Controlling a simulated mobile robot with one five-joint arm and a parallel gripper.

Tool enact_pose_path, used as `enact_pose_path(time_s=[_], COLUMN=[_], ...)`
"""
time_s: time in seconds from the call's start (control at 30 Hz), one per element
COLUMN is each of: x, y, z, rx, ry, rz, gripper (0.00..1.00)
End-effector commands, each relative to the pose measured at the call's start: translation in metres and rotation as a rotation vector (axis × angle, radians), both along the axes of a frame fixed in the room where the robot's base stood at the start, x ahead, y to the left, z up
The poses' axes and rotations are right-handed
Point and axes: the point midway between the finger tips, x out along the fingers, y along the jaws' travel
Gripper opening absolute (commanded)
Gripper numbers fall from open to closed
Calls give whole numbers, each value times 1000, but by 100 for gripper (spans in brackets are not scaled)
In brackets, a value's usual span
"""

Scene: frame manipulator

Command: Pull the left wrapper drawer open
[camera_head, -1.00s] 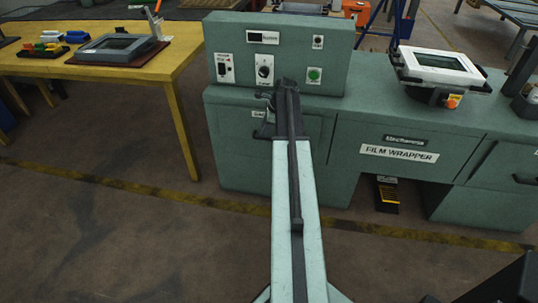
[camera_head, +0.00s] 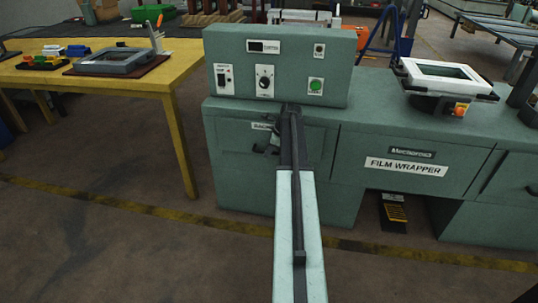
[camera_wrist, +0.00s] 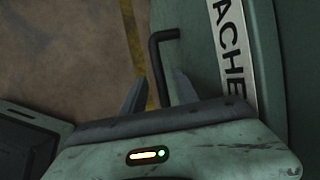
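The left wrapper drawer (camera_head: 235,165) is the green front at the left end of the film wrapper, under the control box, and looks shut. Its label is partly covered by my arm in the head view; the wrist view shows part of the label (camera_wrist: 232,45). A black bent handle (camera_wrist: 157,62) stands out from the front in the wrist view. My gripper (camera_wrist: 160,78) is open, with one finger on each side of the handle bar as seen there. I cannot tell whether they touch. In the head view my gripper (camera_head: 267,142) is small and dark at the drawer front.
The control box (camera_head: 280,62) stands on the wrapper above the drawer. A yellow table (camera_head: 130,82) with a framed panel is to the left. A screen unit (camera_head: 445,75) sits on the wrapper's right part. The floor in front is clear, crossed by a yellow line.

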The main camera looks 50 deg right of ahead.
Motion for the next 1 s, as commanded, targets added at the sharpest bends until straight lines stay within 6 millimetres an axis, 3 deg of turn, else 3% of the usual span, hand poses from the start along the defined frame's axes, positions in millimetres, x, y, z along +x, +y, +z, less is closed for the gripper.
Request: enact_pose_path(time_s=[0.13,0.27,1.0], x=[0,0,-1], y=[0,0,-1], z=[2,2,2], rx=[0,0,0], ry=[0,0,1], rz=[0,0,-1], gripper=[33,0,0])
